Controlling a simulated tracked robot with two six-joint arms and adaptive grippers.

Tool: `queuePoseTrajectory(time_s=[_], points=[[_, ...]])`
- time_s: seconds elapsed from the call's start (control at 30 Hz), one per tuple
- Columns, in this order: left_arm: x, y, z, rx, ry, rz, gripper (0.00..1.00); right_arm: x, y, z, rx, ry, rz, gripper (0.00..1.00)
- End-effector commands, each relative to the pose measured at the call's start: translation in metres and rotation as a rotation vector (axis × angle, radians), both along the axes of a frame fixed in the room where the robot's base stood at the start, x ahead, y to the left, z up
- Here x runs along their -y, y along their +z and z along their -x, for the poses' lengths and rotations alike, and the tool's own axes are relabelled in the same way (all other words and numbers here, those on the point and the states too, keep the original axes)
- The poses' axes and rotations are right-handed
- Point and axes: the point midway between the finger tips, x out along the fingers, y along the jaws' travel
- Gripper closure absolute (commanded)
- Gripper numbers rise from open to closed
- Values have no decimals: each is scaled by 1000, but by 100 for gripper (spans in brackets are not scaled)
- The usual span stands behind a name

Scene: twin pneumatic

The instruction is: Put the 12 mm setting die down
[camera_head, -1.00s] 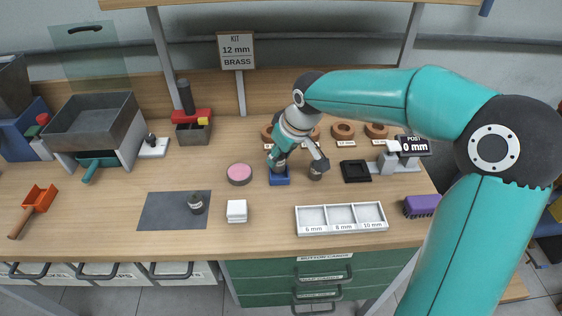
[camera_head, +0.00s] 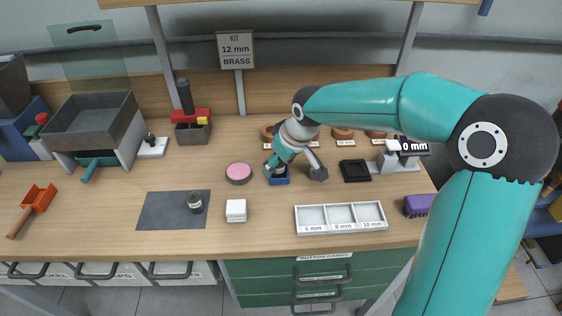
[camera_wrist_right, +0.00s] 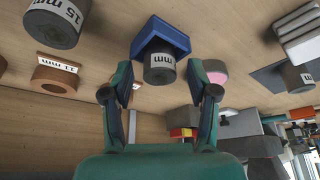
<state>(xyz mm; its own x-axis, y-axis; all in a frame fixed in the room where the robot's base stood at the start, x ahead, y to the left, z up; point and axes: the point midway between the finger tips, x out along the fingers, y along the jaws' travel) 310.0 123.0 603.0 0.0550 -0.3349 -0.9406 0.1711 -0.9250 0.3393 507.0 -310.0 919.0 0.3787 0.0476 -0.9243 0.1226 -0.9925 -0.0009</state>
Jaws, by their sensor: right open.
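A dark die with a white label (camera_wrist_right: 159,68) stands in the small blue holder (camera_wrist_right: 148,30); its number is cut off, and only "mm" reads. In the head view the blue holder (camera_head: 279,182) shows at the middle of the bench, with the die partly hidden by my gripper. My right gripper (camera_wrist_right: 160,92) is open, its fingers apart on both sides of the die's near end, with nothing clearly gripped. In the head view my right gripper (camera_head: 292,171) is low over the holder. My left gripper is out of view.
A die marked 15 mm (camera_wrist_right: 52,22) stands close beside the holder. Brown rings (camera_head: 343,133) line the back. A pink-topped disc (camera_head: 238,172), white block (camera_head: 236,211), another die (camera_head: 195,202) on a grey mat (camera_head: 160,211) and a three-part tray (camera_head: 341,229) surround the holder.

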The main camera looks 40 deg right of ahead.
Motion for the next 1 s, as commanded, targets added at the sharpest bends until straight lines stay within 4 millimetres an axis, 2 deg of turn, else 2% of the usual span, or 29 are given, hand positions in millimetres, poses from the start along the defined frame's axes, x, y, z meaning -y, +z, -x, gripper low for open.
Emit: queuePoseTrajectory(time_s=[0.13,0.27,0.5,0.7,0.83,1.0], points=[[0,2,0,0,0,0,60,0,7,1,3,0,1,41],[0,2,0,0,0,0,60,1,24,8,5,-2,1,41],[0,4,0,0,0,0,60,3,69,26,6,0,1,41],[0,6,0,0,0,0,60,4,100,39,4,1,0,41],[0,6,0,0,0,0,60,5,110,44,2,0,0,41],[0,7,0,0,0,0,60,5,113,45,1,1,-1,41]])
